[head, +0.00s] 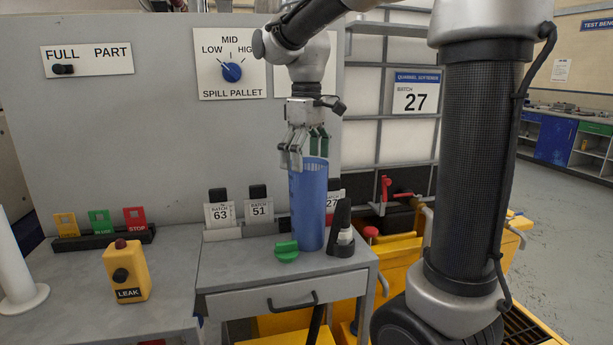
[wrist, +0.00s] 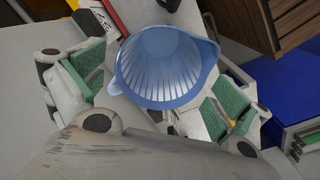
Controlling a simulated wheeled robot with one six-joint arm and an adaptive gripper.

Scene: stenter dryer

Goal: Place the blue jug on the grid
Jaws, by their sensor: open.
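The blue jug (head: 308,208) stands upright on the grey drawer cabinet (head: 262,265). My gripper (head: 306,160) points down at the jug's top, with its fingers spread at the rim. In the wrist view I look down into the jug (wrist: 167,68), which appears empty, with ribbed inner walls and a spout. The green-padded fingers of my gripper (wrist: 150,92) lie on either side of it, apart, and I cannot tell if they touch it. A dark slatted grid (head: 520,318) shows at the lower right on the yellow spill pallet (head: 548,325), partly hidden by my arm.
A green cap (head: 287,250) lies left of the jug's base. Batch cards 63 (head: 219,213) and 51 (head: 260,208) stand behind. A yellow LEAK box (head: 126,272) sits on the left bench.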

